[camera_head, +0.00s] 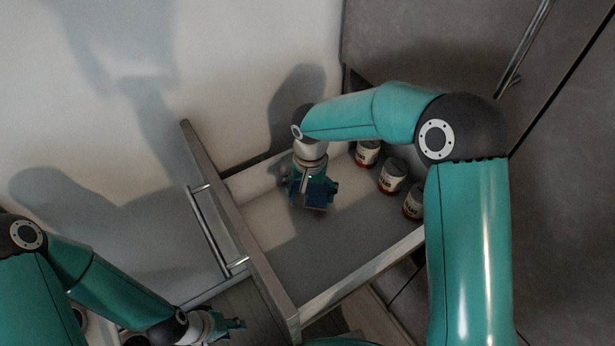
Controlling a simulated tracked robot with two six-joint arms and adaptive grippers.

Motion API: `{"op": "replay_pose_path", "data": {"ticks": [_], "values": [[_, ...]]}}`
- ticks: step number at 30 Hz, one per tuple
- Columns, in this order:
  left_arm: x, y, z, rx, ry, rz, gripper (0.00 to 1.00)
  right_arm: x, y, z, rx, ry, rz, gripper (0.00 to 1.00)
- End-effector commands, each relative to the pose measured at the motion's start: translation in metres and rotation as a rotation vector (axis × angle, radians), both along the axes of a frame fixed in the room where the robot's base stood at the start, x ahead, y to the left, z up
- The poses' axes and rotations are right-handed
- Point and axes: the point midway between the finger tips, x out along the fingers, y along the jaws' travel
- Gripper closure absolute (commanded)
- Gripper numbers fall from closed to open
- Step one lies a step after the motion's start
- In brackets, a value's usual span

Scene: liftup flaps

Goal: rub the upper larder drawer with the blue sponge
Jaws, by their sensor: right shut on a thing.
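The upper larder drawer (345,250) is pulled open, with a grey front and a metal bar handle (211,232) on its left side. My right gripper (312,192) is inside the drawer's outline, near its back left part, pointing down. It is shut on the dark blue sponge (318,194). I cannot tell whether the sponge touches the drawer floor. My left gripper (236,324) is at the bottom of the view, outside the drawer and in front of its handle. Its fingers are small in view and I cannot tell their opening.
Several cans with red and white labels (391,177) stand in a row along the drawer's right part. A grey cabinet door with a long metal handle (523,48) is at the upper right. A pale wall (250,60) is behind. The drawer's near floor is bare.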

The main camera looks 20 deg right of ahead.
Motion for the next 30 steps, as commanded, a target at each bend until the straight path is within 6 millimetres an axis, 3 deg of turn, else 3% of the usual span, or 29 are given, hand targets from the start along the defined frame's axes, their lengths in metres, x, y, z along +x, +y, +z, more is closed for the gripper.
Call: {"op": "replay_pose_path", "data": {"ticks": [12, 30], "values": [[0.0, 0.0, 0.026, 0.0, 0.0, 0.0, 0.6, 0.0, -0.001, 0.039, 0.0, -0.001, -0.002, 0.64], [0.0, 0.0, 0.026, 0.0, 0.0, 0.0, 0.6, 0.0, -0.001, 0.04, 0.0, -0.001, -0.001, 0.64]]}}
